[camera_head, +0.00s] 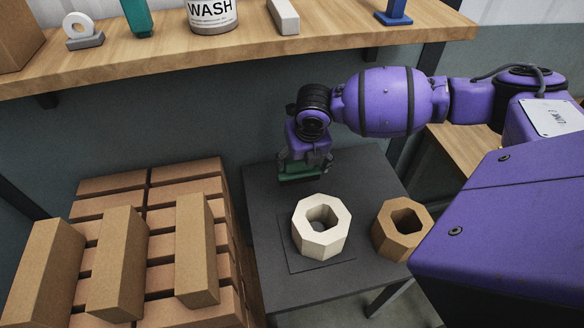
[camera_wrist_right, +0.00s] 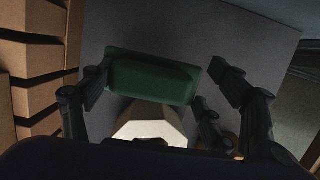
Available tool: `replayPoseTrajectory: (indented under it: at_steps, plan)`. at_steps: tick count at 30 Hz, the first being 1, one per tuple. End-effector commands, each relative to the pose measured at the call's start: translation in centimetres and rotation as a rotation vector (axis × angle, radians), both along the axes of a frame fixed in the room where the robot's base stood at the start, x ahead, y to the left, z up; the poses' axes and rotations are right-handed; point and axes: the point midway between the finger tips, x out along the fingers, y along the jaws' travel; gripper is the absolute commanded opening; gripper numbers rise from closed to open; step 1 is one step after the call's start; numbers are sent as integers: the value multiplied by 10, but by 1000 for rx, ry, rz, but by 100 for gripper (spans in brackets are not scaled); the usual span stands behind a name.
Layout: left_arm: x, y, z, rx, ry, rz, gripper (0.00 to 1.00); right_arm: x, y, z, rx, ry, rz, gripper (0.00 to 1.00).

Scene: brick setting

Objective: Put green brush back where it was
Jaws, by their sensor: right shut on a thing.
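My right gripper (camera_head: 304,160) is shut on the green brush (camera_head: 301,178) at the back of the dark table (camera_head: 262,215). The brush is mostly hidden by the gripper in the head view; only its lower green edge shows. In the right wrist view the green brush (camera_wrist_right: 152,77) lies between the fingers of my right gripper (camera_wrist_right: 165,85). I cannot tell whether the brush touches the table. My left gripper is not in view.
A white octagonal hollow block (camera_head: 337,250) and a brown one (camera_head: 384,240) stand on the table. Stacked bricks (camera_head: 121,255) are at the left. A wooden shelf (camera_head: 245,48) above holds a WASH tin (camera_head: 211,15), a teal object (camera_head: 138,18) and a blue stand (camera_head: 393,16).

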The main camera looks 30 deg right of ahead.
Motion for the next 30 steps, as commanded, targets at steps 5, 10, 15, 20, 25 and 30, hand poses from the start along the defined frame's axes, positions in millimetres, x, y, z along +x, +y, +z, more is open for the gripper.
replayPoseTrajectory:
  at_steps: [5,10,15,20,25,30]
  plan:
    - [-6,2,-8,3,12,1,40,36,-6,-32,2,5,-2,55]
    - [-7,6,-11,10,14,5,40,57,-10,-56,0,2,0,55]
    - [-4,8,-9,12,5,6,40,66,-11,-65,1,0,0,55]
    - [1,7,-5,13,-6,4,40,69,-12,-85,1,1,0,55]
    - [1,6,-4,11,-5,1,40,70,-12,-98,1,-1,0,55]
    - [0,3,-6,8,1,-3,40,69,-12,-98,1,0,0,55]
